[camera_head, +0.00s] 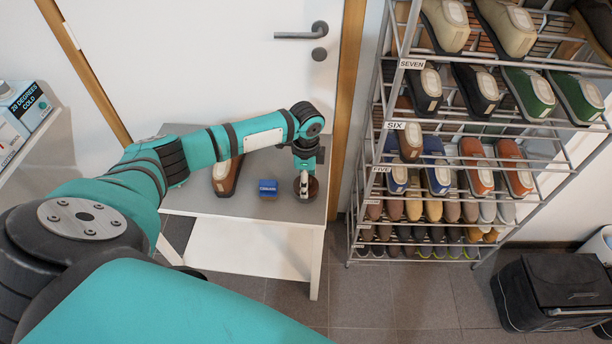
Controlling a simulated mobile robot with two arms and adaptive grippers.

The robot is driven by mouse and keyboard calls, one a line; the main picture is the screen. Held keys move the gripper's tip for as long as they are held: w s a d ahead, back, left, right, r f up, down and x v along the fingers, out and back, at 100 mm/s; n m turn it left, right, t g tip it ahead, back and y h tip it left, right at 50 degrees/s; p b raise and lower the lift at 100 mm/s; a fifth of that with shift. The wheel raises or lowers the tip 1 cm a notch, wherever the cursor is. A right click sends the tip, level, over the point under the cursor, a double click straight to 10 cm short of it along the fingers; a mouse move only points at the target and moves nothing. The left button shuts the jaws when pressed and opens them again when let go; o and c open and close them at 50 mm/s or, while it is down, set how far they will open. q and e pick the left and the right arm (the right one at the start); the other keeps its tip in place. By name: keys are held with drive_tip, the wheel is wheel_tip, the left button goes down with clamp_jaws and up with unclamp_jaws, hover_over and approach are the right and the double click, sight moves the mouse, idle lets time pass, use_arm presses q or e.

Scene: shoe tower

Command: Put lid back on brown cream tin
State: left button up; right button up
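My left arm reaches from the left over the small grey table. My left gripper (304,192) points down near the table's right end, at a small round brown thing (313,189). This looks like the brown cream tin or its lid; I cannot tell which, or whether both are there. The gripper's fingers overlap it in the picture and are too small to tell whether they grip it. My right gripper is not in view.
The table (240,205) also bears a brown shoe (227,176) and a blue box (267,187). A tall metal shoe rack (398,125) stands close to the table's right. A door with a handle (301,33) is behind. A black bag (555,290) sits at lower right.

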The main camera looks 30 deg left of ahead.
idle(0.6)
use_arm(q)
drive_tip(key=shift+d+f+p, duration=0.1)
drive_tip(key=shift+p, duration=0.3)
idle(0.4)
drive_tip(key=o, duration=0.9)
drive_tip(key=shift+o, duration=0.3)
drive_tip(key=shift+o, duration=0.7)
